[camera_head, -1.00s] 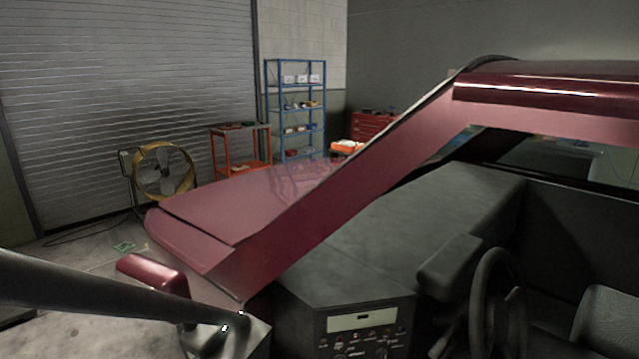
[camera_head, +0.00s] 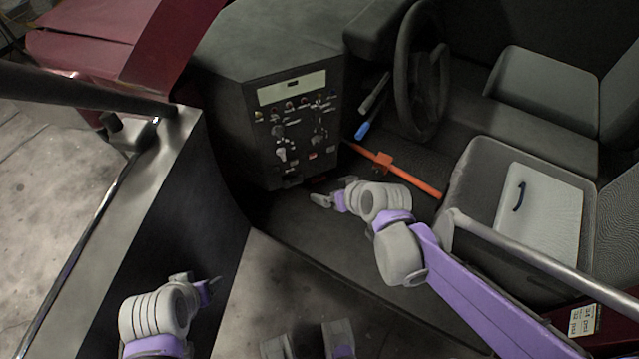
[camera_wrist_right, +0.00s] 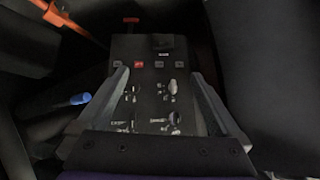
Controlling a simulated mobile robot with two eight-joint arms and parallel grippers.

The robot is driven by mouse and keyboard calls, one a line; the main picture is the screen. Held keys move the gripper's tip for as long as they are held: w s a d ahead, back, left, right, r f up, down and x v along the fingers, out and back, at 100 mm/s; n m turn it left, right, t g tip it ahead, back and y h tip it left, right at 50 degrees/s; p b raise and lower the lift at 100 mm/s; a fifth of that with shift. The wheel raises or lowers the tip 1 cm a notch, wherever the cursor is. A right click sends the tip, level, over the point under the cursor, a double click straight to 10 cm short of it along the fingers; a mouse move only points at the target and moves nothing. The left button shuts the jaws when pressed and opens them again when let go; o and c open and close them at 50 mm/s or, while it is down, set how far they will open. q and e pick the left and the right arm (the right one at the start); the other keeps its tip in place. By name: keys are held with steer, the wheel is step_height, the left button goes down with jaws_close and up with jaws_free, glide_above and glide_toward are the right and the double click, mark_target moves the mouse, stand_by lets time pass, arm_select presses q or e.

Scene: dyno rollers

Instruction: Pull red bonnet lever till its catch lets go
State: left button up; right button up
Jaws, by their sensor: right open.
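The red bonnet lever (camera_wrist_right: 131,21) is a small red T-shaped handle at the top of the right wrist view, just past the edge of the dark control panel. In the head view a small red bit (camera_head: 320,180) shows low at the panel's foot, partly hidden near my right gripper (camera_head: 331,193). That gripper is open and empty. In the right wrist view its two fingers (camera_wrist_right: 155,85) stand wide apart over the panel, with the lever beyond their tips and apart from them. My left gripper (camera_head: 196,284) is at the lower left, away from the lever; its opening is unclear.
The control panel (camera_head: 297,125) with several knobs stands beside my right gripper. An orange-red bar (camera_head: 412,178), a blue-tipped stalk (camera_head: 362,130) and the steering wheel (camera_head: 401,75) lie to the right. A grey seat (camera_head: 475,175) and a metal rail (camera_head: 530,259) flank my right arm.

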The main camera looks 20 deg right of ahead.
steer(key=w+f+t+b, duration=0.3)
steer(key=w+f+b, duration=0.2)
steer(key=w+f, duration=0.7)
steer(key=t+b, duration=0.2)
steer(key=b, duration=0.4)
glide_toward(319, 179)
steer(key=shift+t, duration=0.3)
steer(key=x, duration=0.3)
steer(key=b+x, duration=0.1)
steer(key=x, duration=0.5)
steer(key=shift+s+f, duration=0.1)
steer(key=shift+f, duration=0.3)
steer(key=shift+c, duration=0.2)
jaws_close()
